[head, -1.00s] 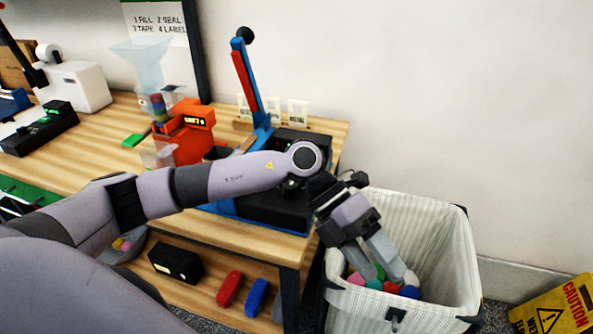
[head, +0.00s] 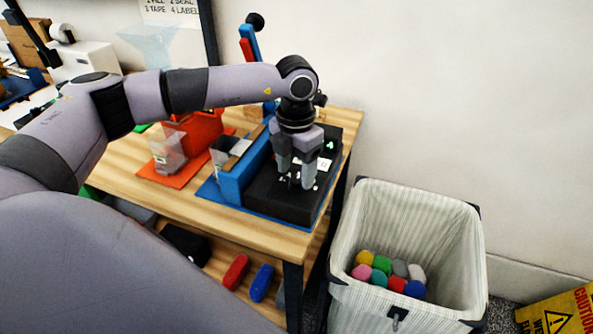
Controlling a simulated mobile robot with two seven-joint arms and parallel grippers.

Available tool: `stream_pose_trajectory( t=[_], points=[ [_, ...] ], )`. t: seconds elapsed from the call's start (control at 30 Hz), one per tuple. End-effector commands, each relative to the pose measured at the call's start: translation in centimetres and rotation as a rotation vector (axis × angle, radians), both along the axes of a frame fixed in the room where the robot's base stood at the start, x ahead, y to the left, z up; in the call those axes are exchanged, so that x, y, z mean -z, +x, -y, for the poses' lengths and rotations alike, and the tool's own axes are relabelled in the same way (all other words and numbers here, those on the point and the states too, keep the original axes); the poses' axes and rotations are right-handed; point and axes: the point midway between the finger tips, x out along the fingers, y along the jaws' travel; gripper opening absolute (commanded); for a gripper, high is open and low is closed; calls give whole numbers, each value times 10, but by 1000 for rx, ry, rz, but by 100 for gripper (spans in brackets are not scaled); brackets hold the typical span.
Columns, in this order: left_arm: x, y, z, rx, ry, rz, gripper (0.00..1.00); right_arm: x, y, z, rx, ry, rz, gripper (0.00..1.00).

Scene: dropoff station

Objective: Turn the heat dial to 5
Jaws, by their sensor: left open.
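The black box (head: 272,197) of a blue-framed machine with a raised red and blue lever (head: 250,43) sits at the right end of the wooden bench. My left gripper (head: 296,176) points down over the top of this box, its two fingers apart. Small white marks show around the fingertips. The heat dial cannot be made out clearly; the fingers cover part of that area, and I cannot tell whether they touch it. A small white label (head: 325,163) lies to the right of the fingers. My right gripper is out of view.
A striped bin (head: 454,240) with several coloured pieces stands right of the bench. An orange machine (head: 200,131) is left of the black box. Red (head: 236,271) and blue (head: 262,282) pieces lie on the lower shelf. A yellow caution sign (head: 562,313) is at lower right.

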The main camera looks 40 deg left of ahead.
Motion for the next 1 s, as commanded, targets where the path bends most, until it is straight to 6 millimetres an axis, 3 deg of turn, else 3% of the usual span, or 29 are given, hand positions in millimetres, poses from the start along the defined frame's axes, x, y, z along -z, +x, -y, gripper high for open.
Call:
stream_pose_trajectory(
  t=[0.2,0.43,0.47,0.6,0.63,1.0],
  points=[
    [17,0,1,2,-1,1,61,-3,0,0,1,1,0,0],
    [18,0,1,2,-1,1,61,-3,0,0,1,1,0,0],
    [18,0,1,2,-1,1,58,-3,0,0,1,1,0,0],
    [18,0,1,2,-1,1,12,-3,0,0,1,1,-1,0],
    [18,0,1,2,-2,1,5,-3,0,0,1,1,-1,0],
    [19,0,1,59,-2,1,6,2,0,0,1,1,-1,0]
  ],
)
